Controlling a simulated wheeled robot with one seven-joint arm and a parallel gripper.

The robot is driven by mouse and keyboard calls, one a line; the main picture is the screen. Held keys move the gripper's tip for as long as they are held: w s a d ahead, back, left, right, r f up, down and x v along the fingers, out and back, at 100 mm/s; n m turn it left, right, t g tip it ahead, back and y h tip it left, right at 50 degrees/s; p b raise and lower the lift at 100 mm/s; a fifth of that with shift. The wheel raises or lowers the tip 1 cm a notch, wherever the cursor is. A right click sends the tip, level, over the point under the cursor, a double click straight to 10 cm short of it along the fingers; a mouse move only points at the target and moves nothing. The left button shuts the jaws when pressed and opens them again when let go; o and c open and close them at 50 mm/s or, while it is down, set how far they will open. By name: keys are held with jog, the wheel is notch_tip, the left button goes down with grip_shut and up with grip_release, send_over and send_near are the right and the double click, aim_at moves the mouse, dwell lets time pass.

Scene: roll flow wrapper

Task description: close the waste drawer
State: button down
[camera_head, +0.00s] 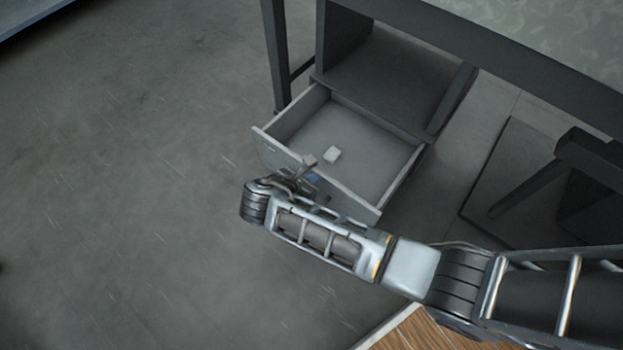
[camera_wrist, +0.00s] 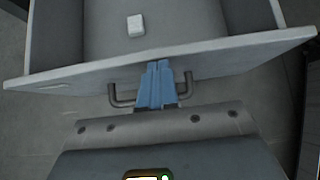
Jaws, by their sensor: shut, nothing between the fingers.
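The waste drawer (camera_head: 380,201) is pulled out from under a dark table in the head view. In the wrist view its front panel (camera_wrist: 230,52) runs across the picture, with a dark bar handle (camera_wrist: 187,90) on its outer face. A small white block (camera_head: 332,153) lies on the drawer floor; it also shows in the wrist view (camera_wrist: 135,25). My gripper (camera_wrist: 156,68) is shut and empty. Its blue fingers are at the drawer front, between the two ends of the handle. I cannot tell whether they touch the panel. In the head view my arm partly hides the drawer front.
The dark table frame (camera_head: 480,38) stands above and behind the drawer, with a leg (camera_head: 275,55) to the left. A dark stand (camera_head: 585,165) is at the right. The grey floor (camera_head: 130,180) left of the drawer is clear.

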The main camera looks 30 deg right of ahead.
jog(key=w+d+p, duration=0.2)
jog(key=w+d, duration=0.2)
jog(key=d, duration=0.8)
jog(key=w+d+p, duration=0.3)
jog(key=w+d, duration=0.1)
jog(key=d, duration=0.8)
jog(key=shift+d, duration=0.4)
jog(key=shift+d, duration=0.1)
jog(key=shift+r, duration=0.1)
jog(key=s+a+r+p, duration=0.2)
jog(key=a+r+p, duration=0.1)
jog(key=a, duration=0.3)
jog(key=s+a+r+p, duration=0.1)
jog(key=a+r+p, duration=0.2)
jog(key=a+p, duration=0.1)
jog(key=shift+s+a+r+p, duration=0.3)
jog(key=shift+s+a+p, duration=0.1)
jog(key=shift+a, duration=0.45)
